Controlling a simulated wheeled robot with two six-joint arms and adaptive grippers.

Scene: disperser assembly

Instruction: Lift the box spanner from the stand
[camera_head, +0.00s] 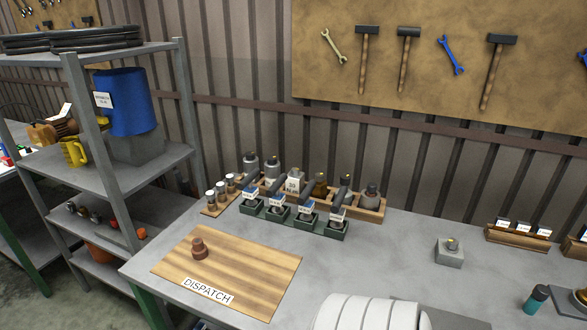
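A small grey block-shaped stand (449,258) sits on the right part of the grey workbench. A short brass-coloured piece (452,244) shows at its top. I cannot tell whether this piece is the box spanner, as it is too small to make out. No other thing on the bench is clearly a box spanner. Neither of my grippers is in view.
A teal-bodied bottle (535,299) stands at right. The bench between bins and stand is clear.

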